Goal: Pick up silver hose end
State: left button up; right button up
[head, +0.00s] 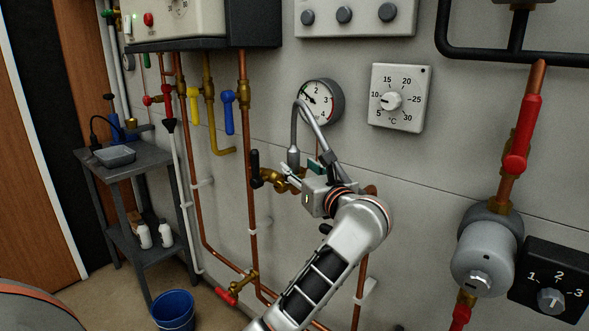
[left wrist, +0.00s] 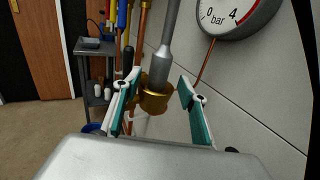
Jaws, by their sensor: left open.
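The silver hose end (head: 293,157) hangs upright at the left end of a grey looped hose (head: 313,124), just above brass pipe fittings (head: 272,179). In the left wrist view the silver hose end (left wrist: 155,66) meets a brass collar (left wrist: 153,97) at its bottom; whether it is seated there I cannot tell. My left gripper (head: 301,168) is open at the hose end. In the left wrist view its teal-padded fingers (left wrist: 159,78) stand one on each side of the hose end and collar, with a gap visible on the right. My right gripper is not in view.
A round pressure gauge (head: 321,101) and a thermostat dial (head: 400,98) are on the wall close by. A black-handled valve (head: 255,168) and copper pipes (head: 248,215) stand left of the gripper. A grey trolley (head: 150,182) and a blue bucket (head: 174,310) are further left.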

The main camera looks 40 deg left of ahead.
aim_at(296, 166)
pick_arm(q)
jog(key=x, duration=0.4)
jog(key=shift+s+f, duration=0.15)
grip_shut()
